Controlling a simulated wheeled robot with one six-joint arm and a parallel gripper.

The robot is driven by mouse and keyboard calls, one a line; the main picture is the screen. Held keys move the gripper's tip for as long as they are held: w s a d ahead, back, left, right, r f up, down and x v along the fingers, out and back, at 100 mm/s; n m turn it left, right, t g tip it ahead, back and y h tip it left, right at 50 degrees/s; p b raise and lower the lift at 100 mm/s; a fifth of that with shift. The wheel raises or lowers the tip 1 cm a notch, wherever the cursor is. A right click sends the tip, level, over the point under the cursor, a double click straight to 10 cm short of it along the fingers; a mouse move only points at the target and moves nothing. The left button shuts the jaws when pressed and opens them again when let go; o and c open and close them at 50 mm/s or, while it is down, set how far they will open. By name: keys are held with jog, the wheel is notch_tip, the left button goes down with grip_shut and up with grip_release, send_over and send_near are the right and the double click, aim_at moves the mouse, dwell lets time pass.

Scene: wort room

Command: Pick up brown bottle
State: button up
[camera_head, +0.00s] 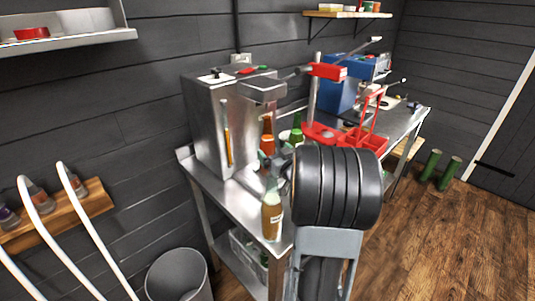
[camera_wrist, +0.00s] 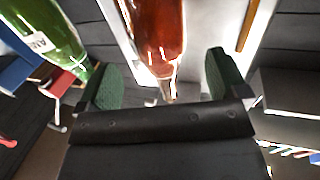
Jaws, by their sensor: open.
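A reddish-brown bottle (camera_wrist: 158,35) stands between my gripper's two green finger pads in the wrist view. My gripper (camera_wrist: 163,82) is open, and the bottle's narrow end points into the gap. I cannot tell whether either pad touches it. In the head view a brown bottle (camera_head: 267,143) stands on the steel bench beside the metal machine, partly hidden by my gripper (camera_head: 275,162). A second brown bottle (camera_head: 271,216), with a pale label, stands upright nearer the bench's front end. A green bottle (camera_wrist: 50,33) is left of the fingers in the wrist view.
The steel machine (camera_head: 213,125) stands left of the bottles on the bench (camera_head: 222,196). A grey bin (camera_head: 178,275) stands on the floor. Open wooden floor lies at right.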

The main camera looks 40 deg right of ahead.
aim_at(267, 146)
jog(key=shift+w+d+p, duration=0.2)
jog(key=shift+w+p, duration=0.1)
jog(key=shift+w, duration=1.05)
jog(key=shift+w+d+p, duration=0.2)
jog(key=shift+w+p, duration=0.05)
jog(key=shift+w, duration=1.05)
jog(key=shift+c, duration=0.3)
jog(key=c, duration=1.2)
jog(key=shift+r, duration=0.1)
jog(key=shift+c, duration=1.1)
